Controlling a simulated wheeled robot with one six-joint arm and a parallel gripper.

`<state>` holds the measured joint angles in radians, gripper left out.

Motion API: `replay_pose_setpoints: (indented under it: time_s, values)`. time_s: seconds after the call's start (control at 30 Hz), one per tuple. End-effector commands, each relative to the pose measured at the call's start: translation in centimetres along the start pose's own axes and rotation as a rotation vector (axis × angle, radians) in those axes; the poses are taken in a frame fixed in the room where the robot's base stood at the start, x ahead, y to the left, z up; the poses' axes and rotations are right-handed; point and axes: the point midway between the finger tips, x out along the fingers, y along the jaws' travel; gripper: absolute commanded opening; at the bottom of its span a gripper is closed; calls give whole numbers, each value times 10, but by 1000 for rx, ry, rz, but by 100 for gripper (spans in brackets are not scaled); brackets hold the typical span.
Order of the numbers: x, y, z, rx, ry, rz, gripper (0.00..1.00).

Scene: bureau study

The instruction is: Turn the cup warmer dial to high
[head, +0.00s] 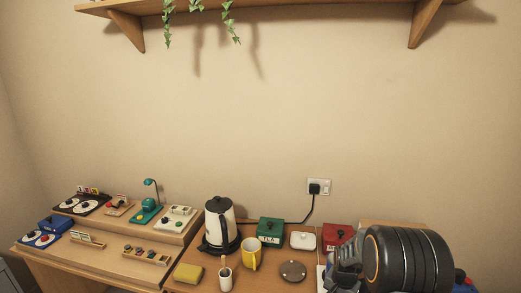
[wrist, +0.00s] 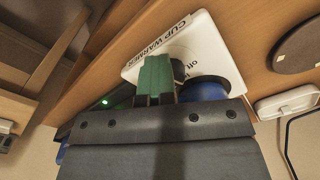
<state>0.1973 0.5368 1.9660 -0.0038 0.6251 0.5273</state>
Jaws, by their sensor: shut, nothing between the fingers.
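The cup warmer (wrist: 205,38) is a white panel in the wrist view, with "CUP WARMER" and "off" printed on it, seen upside down. In the head view my arm hides most of it; a white edge (head: 321,277) shows left of my gripper. A dark round dial (wrist: 179,69) is partly visible beside my green fingertips. My gripper (wrist: 156,80) is shut and empty, its fingertips over the panel close to the dial. I cannot tell whether they touch it. The dial's pointer and the other labels are hidden. My gripper also shows in the head view (head: 345,262).
A blue rounded thing (wrist: 203,90) is close beside my fingers. A round lid-like disc (head: 292,270), a white box (head: 302,240) and a red box (head: 337,235) are nearby. A yellow mug (head: 250,254), green tea box (head: 270,230) and kettle (head: 219,222) stand further left.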

Motion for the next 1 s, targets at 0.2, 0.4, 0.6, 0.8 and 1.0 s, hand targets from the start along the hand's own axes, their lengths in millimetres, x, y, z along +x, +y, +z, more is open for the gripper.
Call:
replay_pose_setpoints:
  time_s: [0.2,0.4,0.6,0.8,1.0]
  values:
    - [13,-8,8,-8,-23,8,0]
    - [13,-12,6,-5,-21,6,0]
    - [13,-16,4,-5,-22,7,0]
    - [13,-17,3,-5,-22,7,0]
    - [14,-18,2,-5,-23,8,0]
